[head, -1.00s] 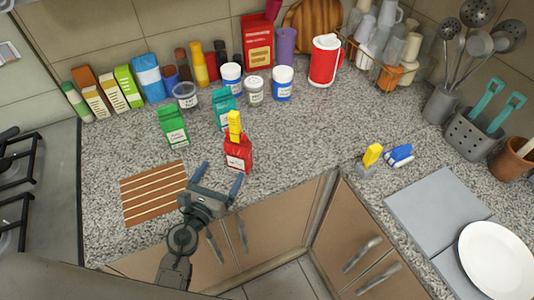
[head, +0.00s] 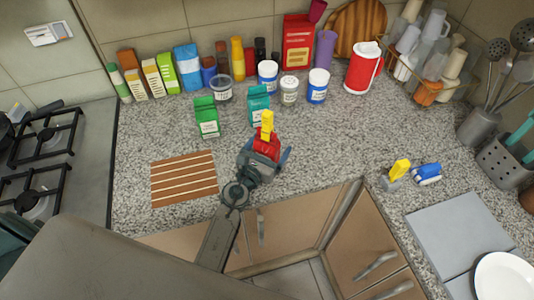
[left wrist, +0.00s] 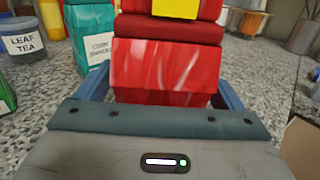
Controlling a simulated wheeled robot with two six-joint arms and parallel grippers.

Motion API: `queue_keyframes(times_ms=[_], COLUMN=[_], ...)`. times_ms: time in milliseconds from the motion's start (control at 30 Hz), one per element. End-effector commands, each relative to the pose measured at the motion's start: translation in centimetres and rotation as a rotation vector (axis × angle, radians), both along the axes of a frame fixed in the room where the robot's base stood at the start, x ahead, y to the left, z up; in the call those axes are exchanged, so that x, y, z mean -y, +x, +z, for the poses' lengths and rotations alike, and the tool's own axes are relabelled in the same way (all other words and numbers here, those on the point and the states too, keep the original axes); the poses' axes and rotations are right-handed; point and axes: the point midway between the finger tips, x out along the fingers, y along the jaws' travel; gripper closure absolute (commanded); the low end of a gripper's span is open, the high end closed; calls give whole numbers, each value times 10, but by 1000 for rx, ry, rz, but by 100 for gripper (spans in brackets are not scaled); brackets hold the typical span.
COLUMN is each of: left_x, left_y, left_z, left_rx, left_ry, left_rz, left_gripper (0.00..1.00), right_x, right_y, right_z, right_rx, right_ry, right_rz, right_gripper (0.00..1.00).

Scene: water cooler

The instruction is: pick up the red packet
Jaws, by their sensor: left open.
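The red packet (head: 267,144) stands on the granite counter with a yellow clip (head: 267,124) on its top. In the left wrist view the red packet (left wrist: 165,73) fills the middle, with part of the yellow clip (left wrist: 176,8) at the top edge. My left gripper (head: 264,160) is at the packet's near side, open, with one blue finger on each side of it. In the wrist view the left gripper's fingers (left wrist: 160,92) flank the packet's lower part. The packet's lower front is hidden by the gripper in the head view. My right gripper is not in view.
A green packet (head: 207,117) and a teal packet (head: 259,103) stand just behind and left. Several jars, bottles and boxes line the wall. A striped wooden board (head: 184,178) lies at left, beside the stove (head: 42,165). The counter right of the red packet is clear up to another yellow clip (head: 399,169).

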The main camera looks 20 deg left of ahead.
Motion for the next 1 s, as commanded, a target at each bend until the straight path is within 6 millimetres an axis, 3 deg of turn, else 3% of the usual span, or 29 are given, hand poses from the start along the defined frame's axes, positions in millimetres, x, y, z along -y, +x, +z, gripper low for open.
queue_keyframes(times_ms=[233, 500, 800, 1000], left_x=[0, 0, 0, 0], left_y=[2, 2, 2, 2], left_z=[0, 0, 2, 13], left_rx=[0, 0, 0, 1], left_ry=[0, 0, 0, 0], left_rz=[0, 0, 0, 0], left_gripper=[11, 63, 63, 63], right_x=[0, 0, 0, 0], right_y=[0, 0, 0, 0], right_z=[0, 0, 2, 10], right_rx=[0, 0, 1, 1], right_ry=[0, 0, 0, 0], right_rz=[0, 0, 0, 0], right_gripper=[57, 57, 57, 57])
